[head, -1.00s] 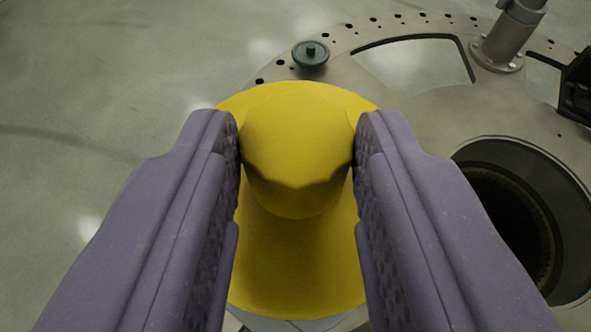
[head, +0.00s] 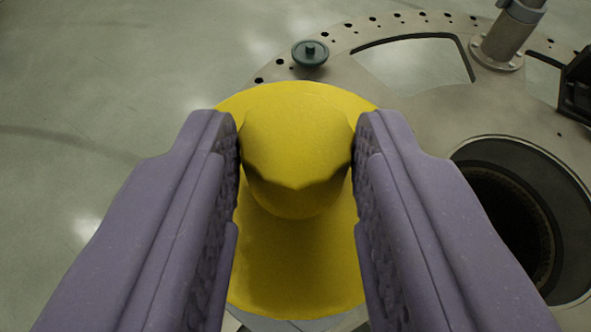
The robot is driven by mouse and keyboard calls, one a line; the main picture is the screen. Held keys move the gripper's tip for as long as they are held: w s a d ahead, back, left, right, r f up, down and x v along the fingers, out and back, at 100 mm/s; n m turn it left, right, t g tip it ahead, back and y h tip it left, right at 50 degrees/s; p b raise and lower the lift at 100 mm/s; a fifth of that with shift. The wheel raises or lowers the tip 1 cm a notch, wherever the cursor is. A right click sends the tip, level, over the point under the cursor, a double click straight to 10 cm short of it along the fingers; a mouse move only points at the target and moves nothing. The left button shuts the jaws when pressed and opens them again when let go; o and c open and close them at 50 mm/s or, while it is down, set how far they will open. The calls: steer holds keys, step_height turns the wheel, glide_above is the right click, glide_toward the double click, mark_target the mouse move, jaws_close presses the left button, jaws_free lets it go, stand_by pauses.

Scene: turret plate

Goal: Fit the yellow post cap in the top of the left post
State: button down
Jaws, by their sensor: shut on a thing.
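The yellow post cap (head: 295,270) fills the middle of the head view, with a faceted knob on top and a wide round flange below. My gripper (head: 297,150) is shut on the knob, with one purple finger pressed on each side. The cap hides what lies directly beneath it, so I cannot see the left post's top or tell whether the cap touches it. A grey metal post (head: 508,38) stands upright on a round flange at the upper right; I cannot tell which post it is.
The grey turret plate (head: 420,115) has holes along its rim and a wide cutout. A large round opening (head: 505,215) lies to the right. A small dark green knobbed disc (head: 310,54) sits near the rim. A black object (head: 577,90) stands at the right edge. Bare floor (head: 90,110) is at left.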

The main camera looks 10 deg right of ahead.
steer(key=shift+f+b, duration=0.35)
steer(key=shift+f, duration=0.05)
steer(key=c, duration=1)
jaws_free()
steer(key=shift+p+v, duration=1)
steer(key=shift+v, duration=1.2)
steer(key=p, duration=0.5)
glide_toward(293, 190)
steer(key=shift+s+a+r, duration=0.1)
steer(key=shift+s+a, duration=0.1)
steer(key=shift+s, duration=0.75)
